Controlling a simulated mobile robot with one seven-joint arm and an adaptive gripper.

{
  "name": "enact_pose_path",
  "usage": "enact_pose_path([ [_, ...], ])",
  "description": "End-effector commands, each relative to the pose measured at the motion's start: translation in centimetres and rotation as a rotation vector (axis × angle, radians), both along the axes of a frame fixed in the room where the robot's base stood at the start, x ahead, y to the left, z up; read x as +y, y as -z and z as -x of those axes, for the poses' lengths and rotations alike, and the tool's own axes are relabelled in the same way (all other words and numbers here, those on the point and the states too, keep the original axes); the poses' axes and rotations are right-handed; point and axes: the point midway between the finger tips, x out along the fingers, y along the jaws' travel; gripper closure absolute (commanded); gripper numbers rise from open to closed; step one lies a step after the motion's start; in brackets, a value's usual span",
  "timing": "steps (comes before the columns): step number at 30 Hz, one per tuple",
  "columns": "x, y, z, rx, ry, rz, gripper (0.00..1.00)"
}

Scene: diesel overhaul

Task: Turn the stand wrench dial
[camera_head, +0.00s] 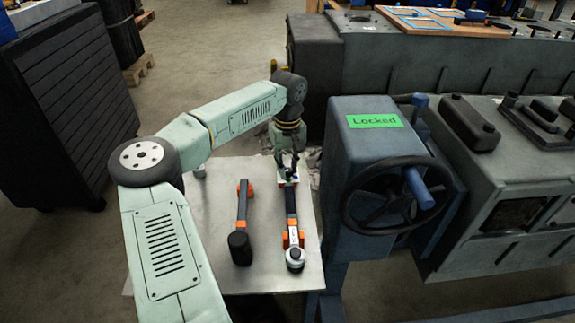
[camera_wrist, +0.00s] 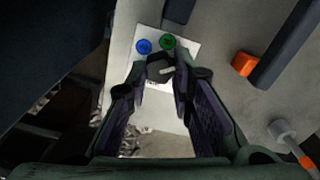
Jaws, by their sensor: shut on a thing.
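The stand wrench (camera_head: 291,208) lies lengthwise on the metal table in orange holders, its round head toward the near edge. At its far end is a small white plate (camera_wrist: 182,103) with a blue mark (camera_wrist: 144,46) and a green mark (camera_wrist: 168,41). The dark dial (camera_wrist: 158,66) sits on this plate below the two marks, with a pale pointer toward the right in the wrist view. My gripper (camera_head: 287,168) reaches down over the far end of the wrench. In the wrist view my gripper (camera_wrist: 161,76) has its fingertips on both sides of the dial, shut on it.
A black-headed hammer (camera_head: 240,225) lies left of the wrench on the table (camera_head: 212,215). A blue stand with a black handwheel (camera_head: 350,208) and a green "Locked" sign (camera_head: 374,121) stands close on the right. A dark cabinet (camera_head: 70,105) is at left.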

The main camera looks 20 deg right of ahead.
Motion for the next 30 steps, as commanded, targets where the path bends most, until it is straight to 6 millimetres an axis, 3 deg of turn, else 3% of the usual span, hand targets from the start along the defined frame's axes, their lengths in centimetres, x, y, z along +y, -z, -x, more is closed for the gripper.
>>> enact_pose_path([
  [23,-0.04,-0.01,0.02,0.000,0.098,0.000,1.00],
  [24,-0.04,-0.01,0.02,0.000,0.097,0.000,0.76],
  [30,-0.03,0.00,0.02,0.000,0.097,0.000,0.63],
])
